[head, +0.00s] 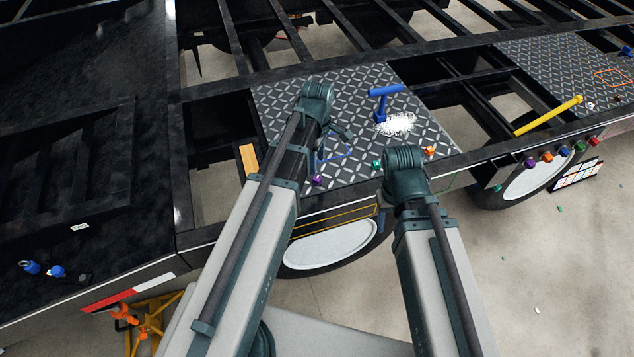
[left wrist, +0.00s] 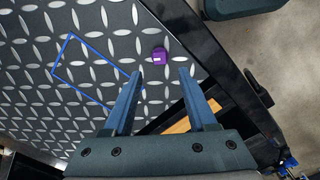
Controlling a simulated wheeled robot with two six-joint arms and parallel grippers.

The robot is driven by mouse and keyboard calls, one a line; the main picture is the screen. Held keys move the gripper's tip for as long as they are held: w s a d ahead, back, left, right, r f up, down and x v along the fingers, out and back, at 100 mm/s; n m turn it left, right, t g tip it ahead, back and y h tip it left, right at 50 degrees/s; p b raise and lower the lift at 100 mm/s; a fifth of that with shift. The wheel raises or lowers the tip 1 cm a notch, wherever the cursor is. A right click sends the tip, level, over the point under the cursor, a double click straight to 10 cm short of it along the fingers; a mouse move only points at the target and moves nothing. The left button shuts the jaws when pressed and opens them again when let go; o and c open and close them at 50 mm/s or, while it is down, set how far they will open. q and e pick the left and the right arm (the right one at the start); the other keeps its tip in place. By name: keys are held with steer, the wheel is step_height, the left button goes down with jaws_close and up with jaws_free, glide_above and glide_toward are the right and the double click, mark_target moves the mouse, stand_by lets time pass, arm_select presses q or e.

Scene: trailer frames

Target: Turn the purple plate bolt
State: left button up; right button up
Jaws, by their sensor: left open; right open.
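The purple plate bolt (head: 317,180) sits near the front edge of the diamond-patterned plate (head: 285,105), just right of my left forearm in the head view. In the left wrist view the purple bolt (left wrist: 159,55) shows just beyond the gap between the fingertips of my left gripper (left wrist: 160,72). The gripper is open and empty, and I see no contact with the bolt. In the head view its fingers are mostly hidden behind the wrist. My right arm reaches the plate's right front corner; its gripper is hidden beneath the wrist.
A blue T-handle tool (head: 384,100) stands on the plate beside a white pile (head: 396,124). Green and orange (head: 429,151) bolts are at the plate's right side. A blue outline (left wrist: 90,70) marks the plate. A yellow bar (head: 548,116) lies at the right. Open frame gaps surround the plate.

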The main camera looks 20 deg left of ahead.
mark_target(317, 178)
arm_select(q)
step_height(317, 178, down, 8)
steer(key=b, duration=0.6)
steer(key=shift+r+b, duration=0.15)
steer(key=shift+b, duration=0.15)
steer(key=shift+c, duration=0.3)
jaws_close()
